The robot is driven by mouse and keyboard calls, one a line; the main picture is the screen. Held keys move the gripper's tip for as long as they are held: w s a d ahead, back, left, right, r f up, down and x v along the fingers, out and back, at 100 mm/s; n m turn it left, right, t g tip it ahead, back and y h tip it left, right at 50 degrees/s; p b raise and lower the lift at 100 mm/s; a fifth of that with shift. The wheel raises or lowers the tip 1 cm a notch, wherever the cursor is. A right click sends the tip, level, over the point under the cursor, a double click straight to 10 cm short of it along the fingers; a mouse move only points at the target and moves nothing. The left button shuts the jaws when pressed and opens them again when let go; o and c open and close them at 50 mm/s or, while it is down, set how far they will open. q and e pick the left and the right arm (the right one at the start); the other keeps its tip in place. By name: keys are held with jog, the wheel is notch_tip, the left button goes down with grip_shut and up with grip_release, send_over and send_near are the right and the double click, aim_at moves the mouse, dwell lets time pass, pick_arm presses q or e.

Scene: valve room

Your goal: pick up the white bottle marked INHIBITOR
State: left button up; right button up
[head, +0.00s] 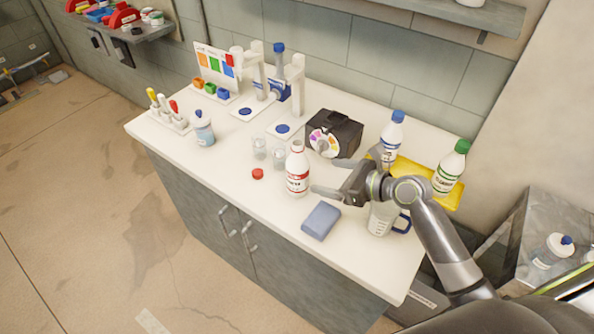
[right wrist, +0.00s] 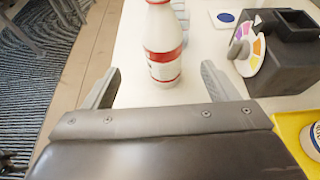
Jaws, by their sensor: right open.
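A white bottle with a red-banded label (head: 297,172) stands upright and uncapped on the counter; its label is too small to read. A red cap (head: 258,174) lies left of it. My right gripper (head: 323,176) is open and empty, just right of this bottle, with its fingers pointing at it. In the right wrist view the bottle (right wrist: 164,45) is centred between and just beyond the fingertips (right wrist: 160,70). Two other white bottles, blue-capped (head: 391,138) and green-capped (head: 450,168), stand at the yellow tray (head: 412,170); I cannot read INHIBITOR on any. My left gripper is not in view.
A blue-grey block (head: 321,220) and a measuring jug (head: 381,219) are near the front edge. Clear beakers (head: 260,149) and a black box with a coloured dial (head: 335,134) stand behind the bottle. The front-left counter is clear.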

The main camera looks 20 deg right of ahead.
aim_at(307, 167)
jog(key=x, duration=0.5)
jog(key=shift+w+a+p, duration=0.1)
jog(key=shift+a+p, duration=0.05)
jog(key=shift+p, duration=0.15)
jog(key=shift+w+r+p+x, duration=0.1)
jog(key=shift+r+p+x, duration=0.1)
jog(key=shift+x, duration=0.55)
jog(key=shift+w+r+p+x, duration=0.1)
jog(key=shift+p+x, duration=0.15)
jog(key=shift+x, duration=0.55)
jog(key=shift+w+r+p+x, duration=0.1)
jog(key=shift+r+p+x, duration=0.1)
jog(key=shift+x, duration=0.55)
jog(key=shift+w+a+f, duration=0.2)
jog(key=shift+w+f, duration=0.05)
jog(key=shift+w, duration=0.1)
jog(key=c, duration=1.1)
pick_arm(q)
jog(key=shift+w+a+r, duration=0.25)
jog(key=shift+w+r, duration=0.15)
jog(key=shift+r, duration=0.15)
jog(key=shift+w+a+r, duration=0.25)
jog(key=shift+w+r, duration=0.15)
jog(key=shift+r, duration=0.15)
pick_arm(e)
jog(key=shift+c, duration=0.9)
jog(key=shift+r, duration=0.2)
